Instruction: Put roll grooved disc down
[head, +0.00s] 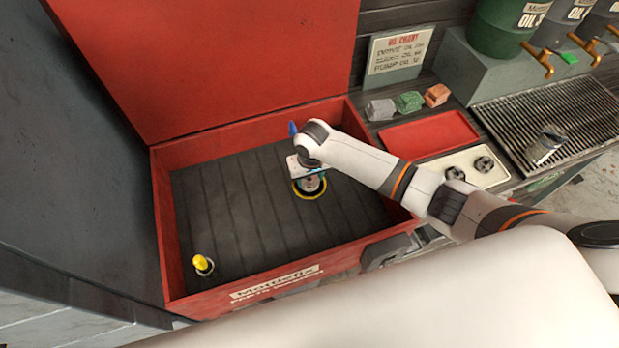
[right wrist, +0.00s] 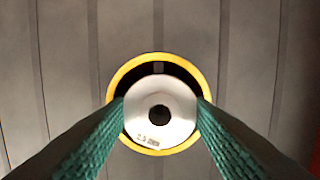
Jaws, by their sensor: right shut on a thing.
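The roll grooved disc (right wrist: 160,92) is a pale grey disc with a dark centre hole and a small printed marking. My right gripper (head: 309,172) is shut on it, with a green-padded finger at each side in the right wrist view. A yellow ring (head: 309,196) shows around and behind the disc; it also shows in the right wrist view (right wrist: 160,55). The disc and ring are in the red parts washer (head: 160,230), over its dark ribbed floor. I cannot tell whether the disc touches the floor. My left gripper is not in view.
A yellow-topped nozzle (head: 201,262) stands at the washer's front left. The washer floor is otherwise clear. Right of it are a red tray (head: 430,133), a pale tray (head: 490,176) with two discs, small blocks (head: 408,101), and a grate (head: 575,110) holding a metal can (head: 545,146).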

